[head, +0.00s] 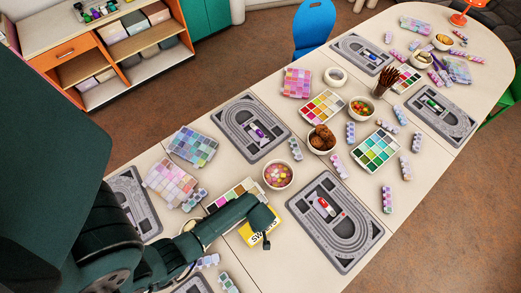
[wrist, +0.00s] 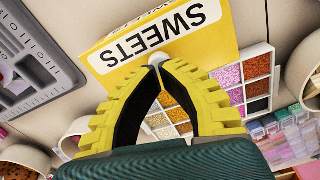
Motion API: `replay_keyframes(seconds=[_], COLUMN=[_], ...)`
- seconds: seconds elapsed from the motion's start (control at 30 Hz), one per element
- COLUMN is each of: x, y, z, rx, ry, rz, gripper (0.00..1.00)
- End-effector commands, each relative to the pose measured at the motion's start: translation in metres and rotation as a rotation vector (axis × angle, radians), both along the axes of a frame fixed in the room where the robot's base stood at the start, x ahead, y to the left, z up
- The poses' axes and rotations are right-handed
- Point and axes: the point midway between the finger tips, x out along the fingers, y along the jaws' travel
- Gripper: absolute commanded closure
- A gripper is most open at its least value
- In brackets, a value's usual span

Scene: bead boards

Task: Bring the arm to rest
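My arm (head: 205,232) reaches from the lower left over the near part of the table in the head view. My gripper (wrist: 158,66) has two yellow ridged fingers whose tips meet or nearly meet in the wrist view. No object shows clearly held between them. The fingers hang over a yellow and white SWEETS box or card (wrist: 205,25), which also shows beside my wrist in the head view (head: 272,230). Whether the fingertips touch it cannot be told. In the head view my arm hides the fingers.
A bead palette (wrist: 258,85) lies close beside the fingers. A bowl of sweets (head: 278,175), grey bead boards (head: 333,262) and several bead trays (head: 193,146) crowd the long table. A blue chair (head: 314,28) stands at its far side. A shelf unit (head: 125,50) is at the upper left.

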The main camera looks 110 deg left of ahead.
Motion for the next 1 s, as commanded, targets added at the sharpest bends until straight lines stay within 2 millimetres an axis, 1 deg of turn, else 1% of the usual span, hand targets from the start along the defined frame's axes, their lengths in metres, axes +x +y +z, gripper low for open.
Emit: replay_keyframes(seconds=[0.53, 0.9, 1.0], x=[0.0, 0.0, 0.0], y=[0.0, 0.0, 0.0], z=[-0.018, -0.016, -0.012], rx=[0.0, 0.0, 0.0], ry=[0.0, 0.0, 0.0], rz=[0.0, 0.0, 0.0], gripper=[1.0, 1.0, 1.0])
